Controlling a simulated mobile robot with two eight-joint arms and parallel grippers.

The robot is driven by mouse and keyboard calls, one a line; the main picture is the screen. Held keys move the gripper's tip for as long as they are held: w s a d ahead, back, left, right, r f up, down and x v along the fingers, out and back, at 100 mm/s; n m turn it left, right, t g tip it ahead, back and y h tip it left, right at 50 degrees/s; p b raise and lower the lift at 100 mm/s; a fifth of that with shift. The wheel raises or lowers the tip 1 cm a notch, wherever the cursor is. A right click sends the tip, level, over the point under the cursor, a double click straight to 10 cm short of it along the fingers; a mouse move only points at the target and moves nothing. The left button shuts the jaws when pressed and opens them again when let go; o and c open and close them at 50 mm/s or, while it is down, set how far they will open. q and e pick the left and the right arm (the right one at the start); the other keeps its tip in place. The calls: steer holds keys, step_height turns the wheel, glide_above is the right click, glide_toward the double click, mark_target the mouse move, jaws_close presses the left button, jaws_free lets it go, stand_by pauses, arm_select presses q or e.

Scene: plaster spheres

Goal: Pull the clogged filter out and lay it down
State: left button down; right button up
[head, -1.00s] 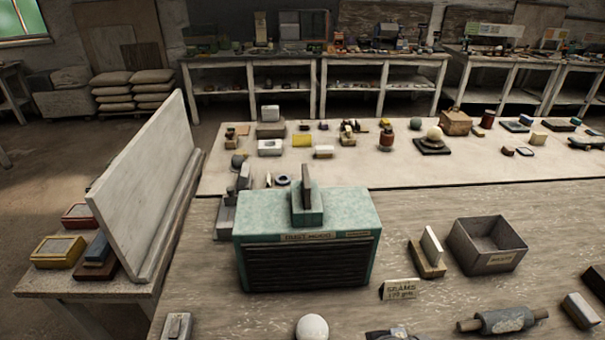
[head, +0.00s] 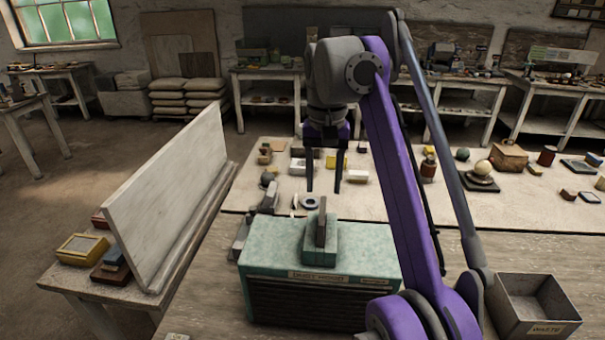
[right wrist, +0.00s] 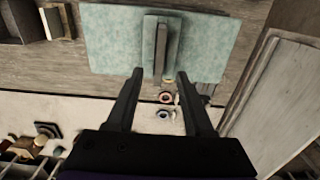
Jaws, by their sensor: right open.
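A teal speckled box (head: 270,258) with a dark louvred front stands on the table. A thin grey-brown slab, seemingly the filter (head: 321,222), stands upright in a raised teal block on its top; the slab also shows in the right wrist view (right wrist: 160,48). My right gripper (head: 323,188) is open and empty, pointing down above the box; its fingers are apart from the slab. In the right wrist view the slab's end lies between the lines of the fingertips (right wrist: 160,73). My right arm hides part of the box's right side. My left gripper is not in view.
An open grey bin (head: 540,325) labelled waste stands right of my arm. Many small objects stand on the pale cloth behind the box, including a sphere (head: 484,168) on a dark stand.

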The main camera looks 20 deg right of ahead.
mark_target(323, 212)
steer(key=shift+s+f+b, duration=0.3)
steer(key=shift+f, duration=0.1)
step_height(323, 212, down, 9)
steer(key=b, duration=0.4)
steer(key=shift+a, duration=0.15)
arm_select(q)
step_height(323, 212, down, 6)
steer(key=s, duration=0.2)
arm_select(e)
steer(key=shift+f, duration=0.4)
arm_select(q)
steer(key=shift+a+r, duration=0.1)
arm_select(e)
jaws_close()
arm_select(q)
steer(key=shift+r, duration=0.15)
arm_select(e)
steer(key=shift+r, duration=0.15)
